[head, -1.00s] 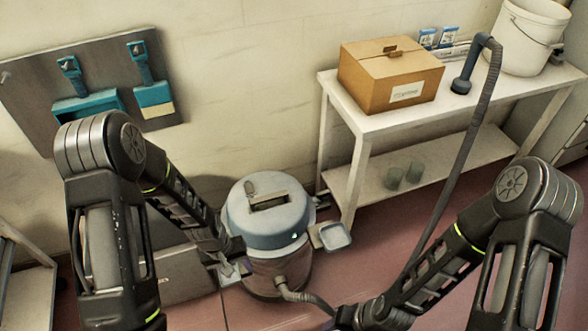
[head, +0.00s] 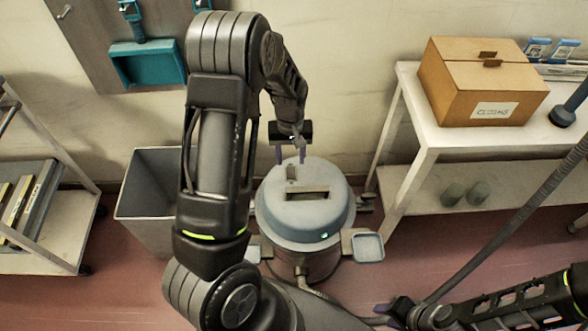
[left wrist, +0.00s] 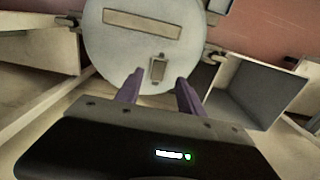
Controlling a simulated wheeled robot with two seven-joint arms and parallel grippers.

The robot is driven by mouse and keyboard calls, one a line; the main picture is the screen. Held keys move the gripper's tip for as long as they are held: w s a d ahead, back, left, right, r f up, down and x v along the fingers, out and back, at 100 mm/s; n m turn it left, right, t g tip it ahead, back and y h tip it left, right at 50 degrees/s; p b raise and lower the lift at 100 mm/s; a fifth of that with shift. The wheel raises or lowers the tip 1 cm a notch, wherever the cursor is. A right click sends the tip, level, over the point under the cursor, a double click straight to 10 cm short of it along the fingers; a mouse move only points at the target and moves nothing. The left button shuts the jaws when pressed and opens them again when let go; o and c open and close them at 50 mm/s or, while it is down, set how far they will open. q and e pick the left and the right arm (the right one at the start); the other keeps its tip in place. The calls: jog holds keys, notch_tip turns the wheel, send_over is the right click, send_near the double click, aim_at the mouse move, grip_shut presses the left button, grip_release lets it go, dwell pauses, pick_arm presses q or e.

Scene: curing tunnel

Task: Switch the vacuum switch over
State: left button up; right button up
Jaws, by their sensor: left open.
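The vacuum (head: 304,205) is a round drum with a grey-blue lid, standing on the floor in the head view. A slot-like recess crosses its lid, and a small green light shows at the front. The switch (head: 291,173) is a small raised piece near the lid's back edge; in the left wrist view it shows as a small rectangle (left wrist: 158,69). My left gripper (head: 290,156) is open, its purple fingers pointing down at the back of the lid, beside the switch. In the left wrist view the fingertips (left wrist: 158,84) flank the switch, apparently without holding it. My right gripper (head: 394,308) is low at right, its jaws unclear.
A grey bin (head: 150,200) stands left of the vacuum, partly behind my left arm. A white table (head: 440,135) with a cardboard box (head: 483,82) is at right. A hose (head: 510,230) runs down at right. A shelf cart (head: 55,235) is at far left.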

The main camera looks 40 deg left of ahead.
aim_at(291, 177)
pick_arm(q)
jog(key=shift+f, duration=3.9)
jog(key=shift+c, duration=0.3)
grip_shut()
